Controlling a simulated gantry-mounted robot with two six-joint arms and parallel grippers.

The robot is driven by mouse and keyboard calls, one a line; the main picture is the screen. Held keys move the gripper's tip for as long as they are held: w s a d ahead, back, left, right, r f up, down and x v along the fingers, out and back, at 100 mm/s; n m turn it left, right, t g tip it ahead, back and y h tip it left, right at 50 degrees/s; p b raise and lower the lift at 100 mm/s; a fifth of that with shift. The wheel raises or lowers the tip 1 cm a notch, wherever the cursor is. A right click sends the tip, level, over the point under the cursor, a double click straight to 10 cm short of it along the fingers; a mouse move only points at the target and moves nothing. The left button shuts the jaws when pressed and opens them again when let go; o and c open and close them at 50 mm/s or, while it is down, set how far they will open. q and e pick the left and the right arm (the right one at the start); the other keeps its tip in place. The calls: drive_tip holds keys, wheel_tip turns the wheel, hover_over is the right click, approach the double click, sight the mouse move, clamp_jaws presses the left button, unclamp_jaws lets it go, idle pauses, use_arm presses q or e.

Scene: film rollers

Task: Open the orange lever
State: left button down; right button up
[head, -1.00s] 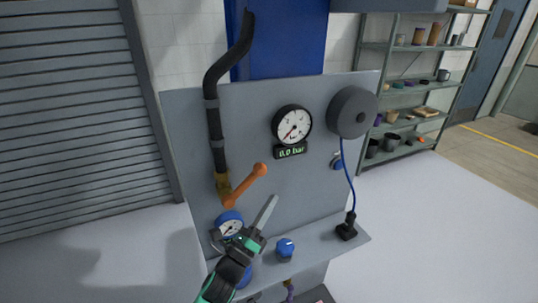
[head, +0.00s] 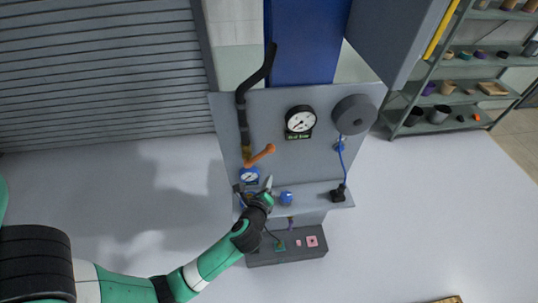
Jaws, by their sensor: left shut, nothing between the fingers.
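The orange lever (head: 261,155) is on the left of the grey panel (head: 305,165), at the foot of a black hose (head: 253,83) with a brass fitting. It slants up to the right, with a round knob at its upper end. My left gripper (head: 269,183) is shut and empty. It appears just below the lever, in front of the panel's shelf, and does not seem to touch the lever. A black round gauge (head: 299,121) with a small green readout is to the right of the lever. My right gripper is not in view.
A blue gauge (head: 250,176) sits close to the left of my gripper, and a blue knob (head: 286,198) close to its right. A black reel (head: 354,115) hangs a blue cord to a black nozzle (head: 338,194). A grey box (head: 287,247) stands below. The floor around is clear.

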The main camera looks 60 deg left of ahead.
sight(259, 156)
use_arm(q)
drive_tip(key=shift+a+f, duration=0.1)
drive_tip(key=b+x, duration=0.2)
drive_tip(key=x, duration=0.8)
drive_tip(key=r+p, duration=0.1)
drive_tip(key=s+a+r+p, duration=0.1)
drive_tip(key=s+r+p, duration=0.1)
drive_tip(key=shift+s+a, duration=0.15)
drive_tip(key=shift+a, duration=0.1)
